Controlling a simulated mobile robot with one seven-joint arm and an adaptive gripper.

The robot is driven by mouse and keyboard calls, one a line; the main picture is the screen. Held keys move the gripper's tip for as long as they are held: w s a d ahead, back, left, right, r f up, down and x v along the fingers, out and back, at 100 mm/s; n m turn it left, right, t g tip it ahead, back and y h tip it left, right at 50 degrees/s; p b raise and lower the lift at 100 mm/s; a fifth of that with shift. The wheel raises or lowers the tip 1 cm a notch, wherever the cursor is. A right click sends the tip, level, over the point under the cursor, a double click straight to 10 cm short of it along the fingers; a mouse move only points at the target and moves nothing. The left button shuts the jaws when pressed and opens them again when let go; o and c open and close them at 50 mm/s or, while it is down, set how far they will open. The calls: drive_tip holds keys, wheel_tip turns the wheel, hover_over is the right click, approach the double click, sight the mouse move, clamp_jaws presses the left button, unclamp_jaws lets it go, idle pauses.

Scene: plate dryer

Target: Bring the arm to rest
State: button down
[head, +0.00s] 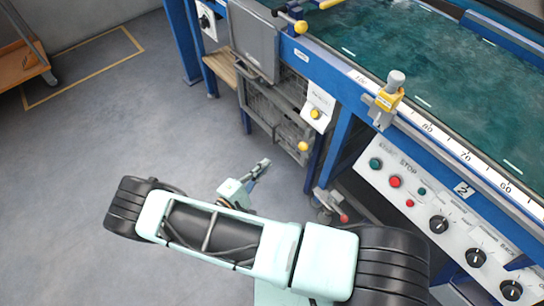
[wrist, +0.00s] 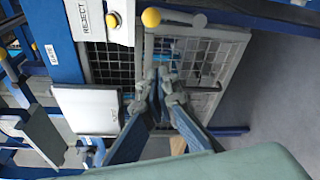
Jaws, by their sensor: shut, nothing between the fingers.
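My gripper (head: 262,166) is shut and empty in the head view. It hangs in open air over the grey floor, at the end of my pale green and black arm, left of the machine's control panel. In the wrist view my gripper's fingers (wrist: 159,88) meet near the middle of the picture, with nothing between them. Behind them is a wire mesh guard with a grey frame (wrist: 215,60); no contact with it shows.
The blue-framed machine (head: 345,130) fills the right side, with a control panel (head: 396,181) of knobs and buttons. A grey lever with a red tip (head: 343,217) stands right of my gripper. An orange cart (head: 22,62) is far left. The floor (head: 75,170) at left is clear.

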drive_tip(key=shift+s+a, duration=0.25)
drive_tip(key=shift+s, duration=0.05)
idle(0.4)
